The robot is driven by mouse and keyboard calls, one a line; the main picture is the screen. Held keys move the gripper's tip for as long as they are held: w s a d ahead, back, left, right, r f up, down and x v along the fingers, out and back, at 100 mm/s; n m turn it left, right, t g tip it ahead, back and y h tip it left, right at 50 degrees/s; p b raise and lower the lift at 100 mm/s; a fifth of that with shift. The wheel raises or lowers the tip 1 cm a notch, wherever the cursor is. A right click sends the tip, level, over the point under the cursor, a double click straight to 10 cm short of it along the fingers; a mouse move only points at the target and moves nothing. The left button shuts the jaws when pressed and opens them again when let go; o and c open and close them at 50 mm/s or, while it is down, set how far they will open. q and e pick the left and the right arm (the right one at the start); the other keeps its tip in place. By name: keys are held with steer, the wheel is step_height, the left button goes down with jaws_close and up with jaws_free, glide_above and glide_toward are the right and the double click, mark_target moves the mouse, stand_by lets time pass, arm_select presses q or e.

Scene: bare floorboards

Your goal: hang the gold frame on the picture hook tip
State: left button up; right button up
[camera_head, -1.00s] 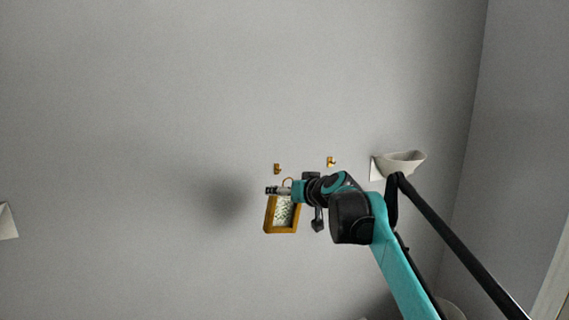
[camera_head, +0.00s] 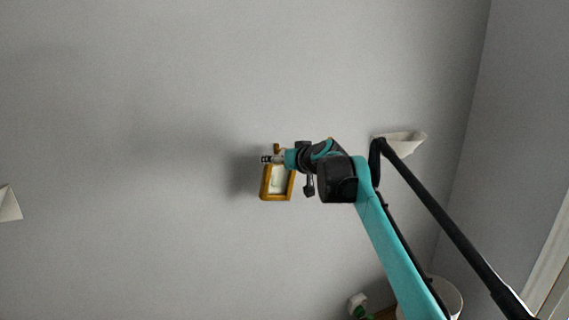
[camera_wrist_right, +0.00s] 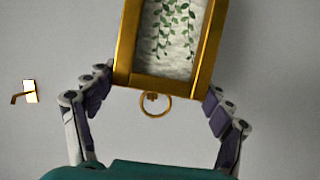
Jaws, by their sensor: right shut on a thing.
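The gold frame (camera_head: 265,189) hangs upright in my right gripper (camera_head: 272,159), close to the wall, in the head view. In the right wrist view the gold frame (camera_wrist_right: 125,45) appears upside down, with leafy art and a ring (camera_wrist_right: 155,113) at its top edge. The gripper's fingers (camera_wrist_right: 160,95) are on both sides of that edge. A brass picture hook (camera_head: 277,147) shows just above the gripper in the head view. Another hook (camera_wrist_right: 30,92) is on the wall at left in the right wrist view. I cannot tell whether the ring touches a hook. My left gripper is out of view.
A pale wall lamp (camera_head: 405,144) is on the wall right of the gripper, behind my arm. Another pale fixture (camera_head: 9,204) is at the far left. A white bin (camera_head: 446,293) stands low at the right. The wall left of the frame is bare.

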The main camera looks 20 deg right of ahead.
steer(key=shift+x, duration=2)
steer(key=shift+d, duration=0.2)
steer(key=o, duration=1.7)
steer(key=shift+r, duration=0.1)
